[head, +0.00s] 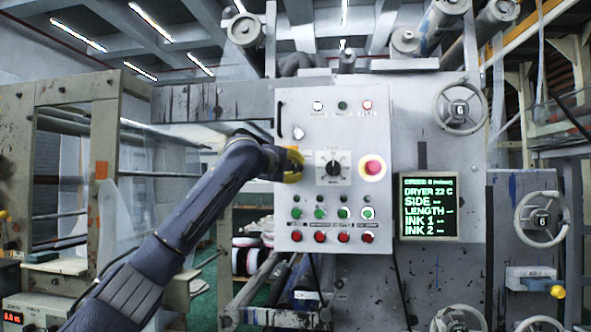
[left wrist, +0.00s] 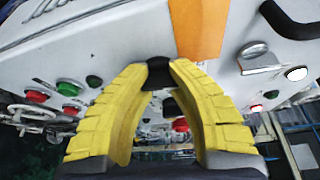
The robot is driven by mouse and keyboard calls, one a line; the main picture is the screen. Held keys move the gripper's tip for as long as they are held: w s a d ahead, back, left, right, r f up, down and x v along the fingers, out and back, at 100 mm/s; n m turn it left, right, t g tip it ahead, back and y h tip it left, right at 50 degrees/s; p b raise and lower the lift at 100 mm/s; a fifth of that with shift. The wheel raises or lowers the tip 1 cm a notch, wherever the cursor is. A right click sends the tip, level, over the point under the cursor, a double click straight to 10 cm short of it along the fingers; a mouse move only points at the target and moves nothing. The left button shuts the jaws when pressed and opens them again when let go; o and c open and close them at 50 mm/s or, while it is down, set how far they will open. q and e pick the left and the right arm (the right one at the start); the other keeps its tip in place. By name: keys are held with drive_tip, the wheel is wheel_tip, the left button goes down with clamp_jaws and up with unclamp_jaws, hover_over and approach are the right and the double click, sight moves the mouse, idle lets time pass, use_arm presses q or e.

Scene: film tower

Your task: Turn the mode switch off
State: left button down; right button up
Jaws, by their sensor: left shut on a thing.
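The grey control panel (head: 305,190) faces me in the head view. My left gripper (head: 296,165) is at its left edge. It also shows in the left wrist view (left wrist: 160,76), its two yellow fingers shut on a black switch knob (left wrist: 160,73) on the panel face. That knob is hidden behind the fingers in the head view, and I cannot read any label for it. A black rotary dial (head: 333,168) on a white plate is just right of the gripper, apart from it. An orange patch (left wrist: 197,28) lies beside the held knob. My right gripper is not in view.
A red emergency button (head: 373,167) is right of the dial. Rows of green (head: 320,213) and red buttons (head: 320,237) lie below. A silver latch (left wrist: 258,58) and black handle (left wrist: 290,15) are close to the gripper. A green-text display (head: 428,206) is at the right.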

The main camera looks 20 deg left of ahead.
use_arm(q)
drive_tip(key=n+t, duration=0.2)
drive_tip(key=n, duration=0.3)
drive_tip(key=shift+f, duration=0.1)
drive_tip(key=n+t, duration=0.1)
drive_tip(key=n, duration=0.2)
drive_tip(key=n+t+y, duration=0.1)
drive_tip(key=n, duration=0.2)
drive_tip(key=shift+n+y, duration=0.3)
idle(0.3)
drive_tip(key=c, duration=0.8)
unclamp_jaws()
drive_tip(key=shift+c, duration=0.2)
drive_tip(key=v, duration=1.2)
drive_tip(key=shift+a+f, duration=0.1)
